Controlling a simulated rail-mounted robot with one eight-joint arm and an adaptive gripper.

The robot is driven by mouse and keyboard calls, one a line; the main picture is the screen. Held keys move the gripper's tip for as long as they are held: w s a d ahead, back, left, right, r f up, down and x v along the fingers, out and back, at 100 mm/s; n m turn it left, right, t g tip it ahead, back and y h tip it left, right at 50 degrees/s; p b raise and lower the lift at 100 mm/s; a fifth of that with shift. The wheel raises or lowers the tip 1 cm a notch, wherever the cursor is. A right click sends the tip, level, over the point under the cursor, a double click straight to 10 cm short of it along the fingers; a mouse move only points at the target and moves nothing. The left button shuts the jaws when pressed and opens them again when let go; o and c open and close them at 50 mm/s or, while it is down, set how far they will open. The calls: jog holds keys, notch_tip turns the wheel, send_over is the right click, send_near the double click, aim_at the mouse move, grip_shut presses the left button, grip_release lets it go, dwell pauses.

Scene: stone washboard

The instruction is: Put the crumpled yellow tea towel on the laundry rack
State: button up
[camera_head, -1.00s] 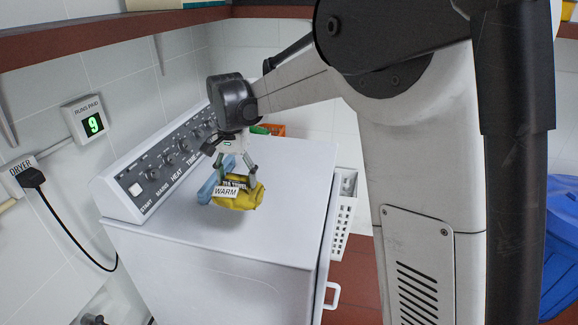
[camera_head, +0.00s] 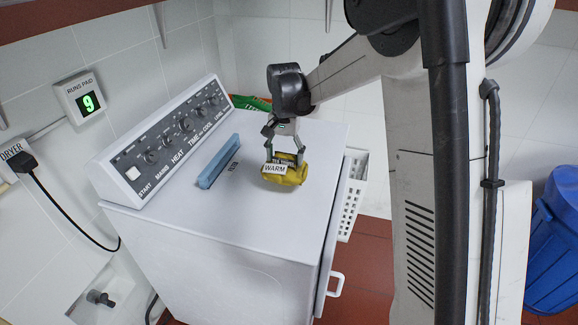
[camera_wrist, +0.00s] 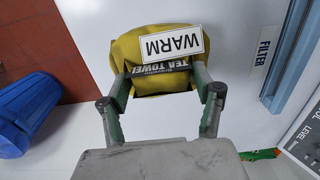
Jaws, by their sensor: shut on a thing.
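The crumpled yellow tea towel (camera_head: 290,175) is in my gripper (camera_head: 285,160), over the right part of the white dryer top. It carries a dark "TEA TOWEL" label and a white "WARM" tag. In the wrist view the towel (camera_wrist: 140,50) sits between the two fingers of my gripper (camera_wrist: 162,88), which are shut on it. I cannot tell whether its underside touches the dryer top. No laundry rack can be made out in these views.
The dryer (camera_head: 215,235) has a sloped control panel (camera_head: 175,140) at its back left. A blue filter bar (camera_head: 218,161) lies on its top. A white perforated basket (camera_head: 352,195) stands right of the dryer. A blue bin (camera_head: 555,250) is at far right, with red floor between.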

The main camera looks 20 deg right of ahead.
aim_at(289, 167)
jog(key=shift+w+d+f, duration=0.1)
jog(key=shift+d+f, duration=0.3)
jog(key=shift+d, duration=0.25)
jog(key=shift+f, duration=2)
jog(key=shift+f, duration=0.2)
jog(key=o, duration=1.4)
jog(key=shift+c, duration=0.2)
jog(key=shift+r, duration=0.15)
